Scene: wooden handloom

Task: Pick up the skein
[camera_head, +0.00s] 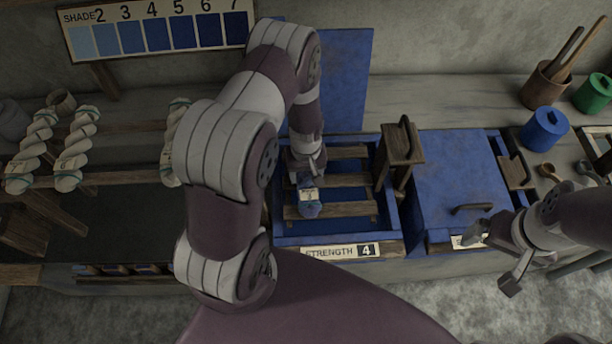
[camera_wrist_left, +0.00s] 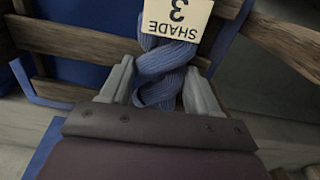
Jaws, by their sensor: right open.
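The blue skein (camera_head: 310,208) is over the wooden slats of the open blue vat marked STRENGTH 4 in the head view. In the left wrist view the twisted skein (camera_wrist_left: 163,70) carries a tag reading SHADE 3. My left gripper (camera_head: 308,178) is over the skein, and its tips are partly hidden in the head view. I cannot tell whether the skein touches the slats. My right gripper (camera_head: 492,262) is open and empty in front of the lidded blue vat.
White skeins (camera_head: 78,148) hang on wooden rods at the left. A shade chart (camera_head: 155,32) is behind. A wooden stand (camera_head: 402,145) is close right of the slats. The lidded vat (camera_head: 455,170), a blue pot (camera_head: 545,128) and a green pot (camera_head: 594,94) are at the right.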

